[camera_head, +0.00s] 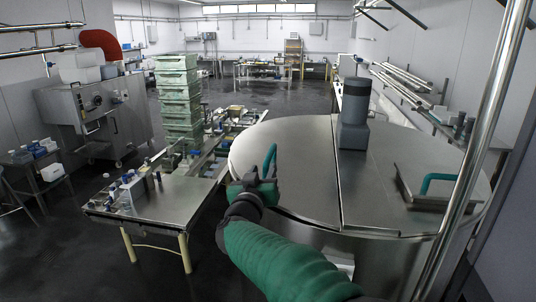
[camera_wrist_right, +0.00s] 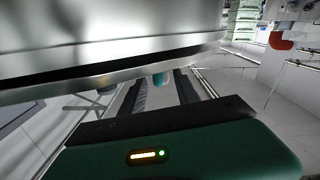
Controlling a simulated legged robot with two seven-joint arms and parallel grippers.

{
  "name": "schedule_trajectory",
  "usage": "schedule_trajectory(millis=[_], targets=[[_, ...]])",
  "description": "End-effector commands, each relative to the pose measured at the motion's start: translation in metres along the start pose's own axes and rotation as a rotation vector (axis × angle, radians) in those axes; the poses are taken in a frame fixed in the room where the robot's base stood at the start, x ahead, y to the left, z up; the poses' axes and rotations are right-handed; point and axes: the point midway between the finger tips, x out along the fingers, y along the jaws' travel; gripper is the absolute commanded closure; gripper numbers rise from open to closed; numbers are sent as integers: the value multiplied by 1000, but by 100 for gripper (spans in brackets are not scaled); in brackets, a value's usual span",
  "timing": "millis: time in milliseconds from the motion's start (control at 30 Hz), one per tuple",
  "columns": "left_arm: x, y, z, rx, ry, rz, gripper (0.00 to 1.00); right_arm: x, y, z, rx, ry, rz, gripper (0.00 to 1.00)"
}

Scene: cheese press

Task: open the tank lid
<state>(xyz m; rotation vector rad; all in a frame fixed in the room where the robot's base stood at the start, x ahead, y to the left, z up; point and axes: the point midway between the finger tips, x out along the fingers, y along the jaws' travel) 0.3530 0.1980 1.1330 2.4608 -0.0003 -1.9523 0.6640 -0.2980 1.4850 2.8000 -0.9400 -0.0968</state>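The round steel tank (camera_head: 330,246) stands right of centre in the head view. Its flat lid has a left half (camera_head: 300,150) and a right half (camera_head: 405,160), both lying flat. A green handle (camera_head: 270,158) rises at the left half's edge, and another green handle (camera_head: 440,178) sits on the right half. My right gripper (camera_head: 266,186) is at the left handle. In the right wrist view its two dark fingers (camera_wrist_right: 163,92) are apart, with a small green piece, seemingly the handle, showing between their ends. Contact cannot be told. My left gripper is not in view.
A grey motor housing (camera_head: 354,115) stands on the middle of the lid. A steel pole (camera_head: 480,150) rises at the right. A steel table (camera_head: 165,205) with small items is to the left, with stacked green crates (camera_head: 180,95) behind it.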

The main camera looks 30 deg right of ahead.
Motion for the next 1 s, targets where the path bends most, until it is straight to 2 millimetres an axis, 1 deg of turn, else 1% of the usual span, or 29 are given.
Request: schedule_trajectory(millis=[33, 100, 200, 300, 467, 667, 700, 900, 967, 1000], targets=[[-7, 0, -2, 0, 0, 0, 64, 14, 1, -4, -4, 0, 4, 62], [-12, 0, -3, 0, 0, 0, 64, 31, 1, -3, -5, 0, 3, 62], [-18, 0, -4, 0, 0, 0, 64, 53, 1, -3, -3, 0, 3, 62], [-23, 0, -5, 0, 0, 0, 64, 69, 1, -4, -3, 1, 2, 62], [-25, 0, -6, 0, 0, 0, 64, 80, 0, -2, -1, 1, -1, 62], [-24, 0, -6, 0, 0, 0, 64, 81, 0, -1, 0, 1, -1, 62], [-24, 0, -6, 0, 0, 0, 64, 81, 0, -1, 0, 1, -1, 64], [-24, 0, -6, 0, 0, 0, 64, 81, -1, -1, 0, 1, -1, 90], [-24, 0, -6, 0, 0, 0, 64, 81, -1, -1, 0, 0, -1, 98], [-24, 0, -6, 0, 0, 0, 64, 81, -1, -1, -1, 0, -1, 100]])
